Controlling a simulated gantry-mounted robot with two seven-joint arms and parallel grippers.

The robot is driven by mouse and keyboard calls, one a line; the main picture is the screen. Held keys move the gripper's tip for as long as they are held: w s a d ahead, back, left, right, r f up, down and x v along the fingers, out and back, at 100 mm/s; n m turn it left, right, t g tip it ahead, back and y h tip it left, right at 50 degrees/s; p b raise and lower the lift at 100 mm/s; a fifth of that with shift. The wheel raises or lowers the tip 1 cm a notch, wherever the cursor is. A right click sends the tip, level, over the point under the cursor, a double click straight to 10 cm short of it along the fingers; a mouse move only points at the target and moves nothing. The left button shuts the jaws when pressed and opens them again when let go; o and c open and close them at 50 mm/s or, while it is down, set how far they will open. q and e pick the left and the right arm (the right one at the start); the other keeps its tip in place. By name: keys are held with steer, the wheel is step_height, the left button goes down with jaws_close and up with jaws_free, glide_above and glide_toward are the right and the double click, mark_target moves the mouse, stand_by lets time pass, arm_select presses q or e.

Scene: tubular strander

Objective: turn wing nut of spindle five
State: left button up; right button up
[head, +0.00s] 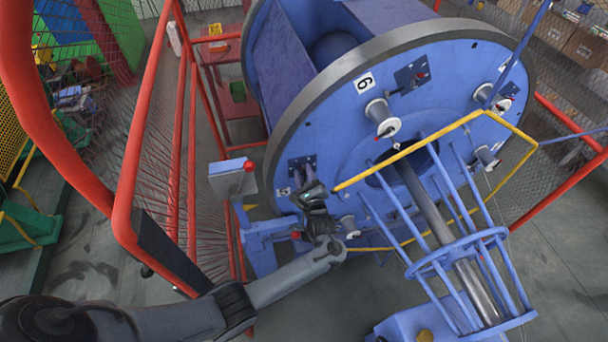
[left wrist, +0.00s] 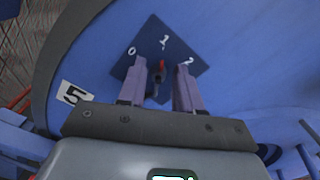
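The spindle five wing nut (left wrist: 157,86) shows in the left wrist view as a small dark part with a red tip near the 1 mark. It sits on a dark blue plate (left wrist: 165,43) marked 0, 1 and 2. My left gripper (left wrist: 161,75) is open, with one finger on each side of the wing nut and visible gaps between. In the head view my left gripper (head: 311,194) is at the lower left of the blue disc (head: 340,125), just below the plate (head: 303,163), and hides the wing nut. My right gripper is not in view.
A label 5 (left wrist: 74,95) is left of the plate. A label 6 (head: 365,82) marks another spindle station higher on the disc. A yellow bar (head: 410,150) and blue cage rods (head: 465,250) stand right of my gripper. Red railing (head: 127,170) is at left.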

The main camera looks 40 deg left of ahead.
arm_select(q)
jaws_close()
steer(key=shift+n, duration=0.4)
steer(key=n, duration=0.4)
steer(key=shift+s+a+f+n+p, duration=0.15)
steer(key=shift+s+f+n+p, duration=0.05)
steer(key=shift+n+p, duration=0.15)
steer(key=n, duration=0.3)
steer(key=shift+f, duration=0.2)
steer(key=shift+s+f+n+b, duration=0.15)
steer(key=shift+n+b, duration=0.3)
steer(key=shift+n, duration=1.2)
steer(key=shift+a, duration=0.1)
